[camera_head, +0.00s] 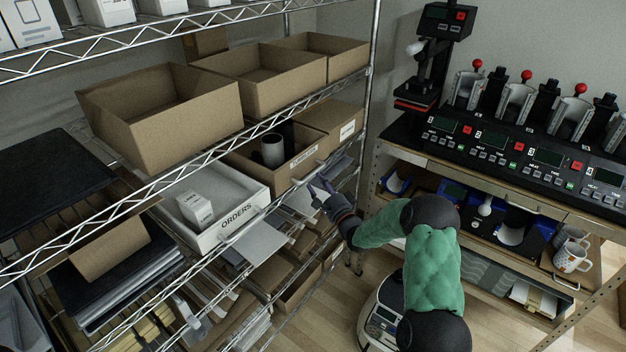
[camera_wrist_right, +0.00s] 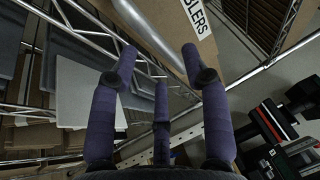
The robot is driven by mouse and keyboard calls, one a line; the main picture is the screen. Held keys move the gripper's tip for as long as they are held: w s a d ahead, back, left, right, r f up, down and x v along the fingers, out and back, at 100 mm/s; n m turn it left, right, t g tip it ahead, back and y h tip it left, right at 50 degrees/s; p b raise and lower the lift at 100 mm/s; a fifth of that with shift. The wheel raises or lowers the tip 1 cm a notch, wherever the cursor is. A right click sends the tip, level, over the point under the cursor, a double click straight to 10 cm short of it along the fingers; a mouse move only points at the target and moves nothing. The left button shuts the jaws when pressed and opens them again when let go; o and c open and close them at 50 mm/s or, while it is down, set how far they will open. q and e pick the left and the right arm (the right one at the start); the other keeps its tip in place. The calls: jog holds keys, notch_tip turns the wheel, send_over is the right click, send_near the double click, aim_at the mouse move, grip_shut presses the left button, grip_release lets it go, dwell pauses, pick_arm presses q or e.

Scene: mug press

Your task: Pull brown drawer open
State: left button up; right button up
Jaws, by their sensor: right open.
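My right gripper (camera_head: 318,190) is just in front of and below the drawer's right end. In the right wrist view the purple fingers (camera_wrist_right: 158,62) are spread, with nothing between them, close to the handle. I cannot tell whether a finger touches it. My left gripper is out of view.
A white drawer labelled "ORDERS" (camera_head: 222,228) is left of the brown one. Open cardboard boxes (camera_head: 160,112) stand on the shelf above. The metal rack post (camera_head: 371,90) is close on the right. A bench with mug presses (camera_head: 520,150) stands farther right.

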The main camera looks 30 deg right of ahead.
jog(key=shift+w+r, duration=0.2)
jog(key=shift+w, duration=0.75)
jog(key=shift+w+r, duration=0.15)
jog(key=shift+w, duration=0.8)
jog(key=shift+c, duration=0.3)
grip_shut()
